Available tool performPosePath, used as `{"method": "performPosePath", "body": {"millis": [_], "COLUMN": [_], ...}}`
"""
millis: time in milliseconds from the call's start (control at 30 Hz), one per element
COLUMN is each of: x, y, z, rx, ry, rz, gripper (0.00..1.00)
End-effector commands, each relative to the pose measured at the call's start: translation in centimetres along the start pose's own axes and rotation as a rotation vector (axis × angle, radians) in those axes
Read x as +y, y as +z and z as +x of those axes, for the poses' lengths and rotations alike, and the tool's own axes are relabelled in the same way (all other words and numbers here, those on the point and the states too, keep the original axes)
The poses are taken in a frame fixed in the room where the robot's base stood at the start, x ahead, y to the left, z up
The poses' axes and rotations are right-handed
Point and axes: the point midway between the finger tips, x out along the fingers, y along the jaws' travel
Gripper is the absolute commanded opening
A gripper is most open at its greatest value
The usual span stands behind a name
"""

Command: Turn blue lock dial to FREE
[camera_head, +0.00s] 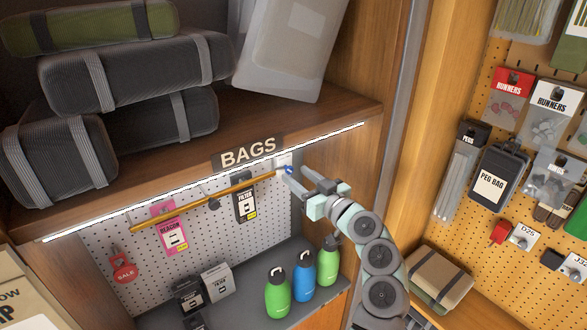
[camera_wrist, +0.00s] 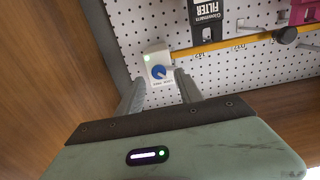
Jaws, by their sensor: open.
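The blue lock dial (camera_wrist: 158,72) sits on a small pale lock plate (camera_wrist: 154,58) at the end of the yellow bar. In the head view the dial (camera_head: 288,170) is at the bar's right end, under the BAGS sign. My gripper (camera_head: 295,173) is open and empty, with its fingertips close to the dial. In the wrist view the gripper's fingers (camera_wrist: 155,82) stand either side of and just below the dial. I cannot tell whether they touch it.
The yellow bar (camera_head: 190,207) runs across the pegboard in front of the hanging FILTER pack (camera_head: 243,205) and pink pack (camera_head: 171,236). Bottles (camera_head: 303,281) stand on the shelf below. A wooden side wall (camera_wrist: 45,75) is close to the gripper.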

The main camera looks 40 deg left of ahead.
Motion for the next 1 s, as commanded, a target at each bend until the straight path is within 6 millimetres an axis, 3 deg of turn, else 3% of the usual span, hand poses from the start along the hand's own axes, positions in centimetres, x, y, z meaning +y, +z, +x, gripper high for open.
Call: {"method": "performPosePath", "body": {"millis": [200,567,1000], "x": [-0.1,0.0,0.0], "y": [-0.1,0.1,0.1], "z": [2.5,3.0,3.0], "rx": [-0.001,-0.001,-0.001], "ry": [-0.002,0.001,0.001], "rz": [0.000,0.001,0.001], "gripper": [0.43,0.43,0.08]}}
